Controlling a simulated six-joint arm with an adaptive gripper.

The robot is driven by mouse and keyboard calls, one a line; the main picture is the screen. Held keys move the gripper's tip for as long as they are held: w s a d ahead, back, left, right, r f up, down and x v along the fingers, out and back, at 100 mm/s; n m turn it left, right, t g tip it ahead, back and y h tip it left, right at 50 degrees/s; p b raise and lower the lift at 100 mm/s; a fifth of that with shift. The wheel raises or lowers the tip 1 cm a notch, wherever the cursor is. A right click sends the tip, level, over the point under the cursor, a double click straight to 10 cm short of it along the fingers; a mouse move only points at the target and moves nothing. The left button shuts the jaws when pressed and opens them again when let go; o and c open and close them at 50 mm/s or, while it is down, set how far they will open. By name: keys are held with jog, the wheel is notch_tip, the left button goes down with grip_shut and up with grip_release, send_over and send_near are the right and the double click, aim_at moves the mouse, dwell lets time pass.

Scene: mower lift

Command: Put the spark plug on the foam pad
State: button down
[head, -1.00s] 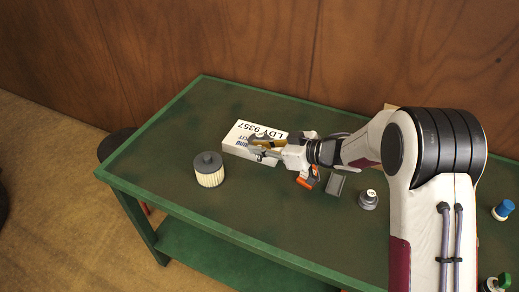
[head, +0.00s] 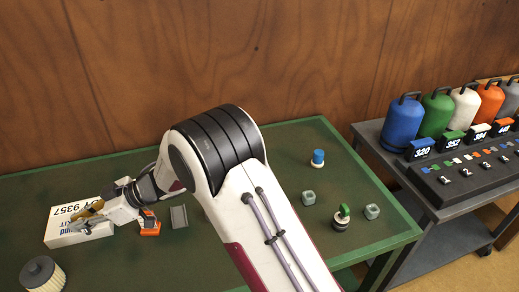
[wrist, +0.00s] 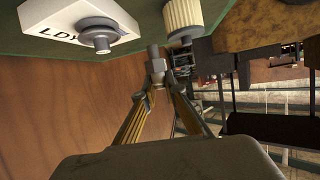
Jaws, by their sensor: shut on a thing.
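My gripper (head: 92,213) is over the white box at the left of the head view. In the wrist view its two yellow fingers (wrist: 157,100) close on a small grey metal piece with a hex-shaped part, which looks like the spark plug (wrist: 157,67). In the head view the held piece is too small to make out. I cannot identify the foam pad for certain. A small flat grey block (head: 179,217) lies on the table right of my gripper.
The white lettered box (head: 65,238) bears a grey round-flanged part (wrist: 100,38). A ribbed filter (head: 42,276) stands in front. Blue-topped (head: 318,158) and green-topped (head: 342,216) parts and small grey-green blocks (head: 308,197) are at right. A cart (head: 440,190) with coloured bottles stands beyond.

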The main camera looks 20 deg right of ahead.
notch_tip(320, 180, up, 10)
jog(key=shift+f, duration=0.2)
jog(key=w+d+m+t+h, duration=0.1)
jog(key=w+d+m+t, duration=0.2)
jog(key=w+d, duration=0.6)
jog(key=w+d+m+t+h, duration=0.2)
jog(key=w+d+t, duration=0.15)
jog(key=d, duration=0.95)
jog(key=w+d+m+t+h, duration=0.1)
jog(key=w+d+m+t, duration=0.15)
jog(key=w+d, duration=0.6)
jog(key=s+d+m+t+h, duration=0.2)
jog(key=d+m+h, duration=0.3)
jog(key=d, duration=1.8)
jog(key=s+d+m+t+h, duration=0.1)
jog(key=d+m+h, duration=0.3)
jog(key=d, duration=1.9)
jog(key=f, duration=0.5)
jog(key=shift+a, duration=0.25)
jog(key=shift+f, duration=0.1)
jog(key=shift+f, duration=3.05)
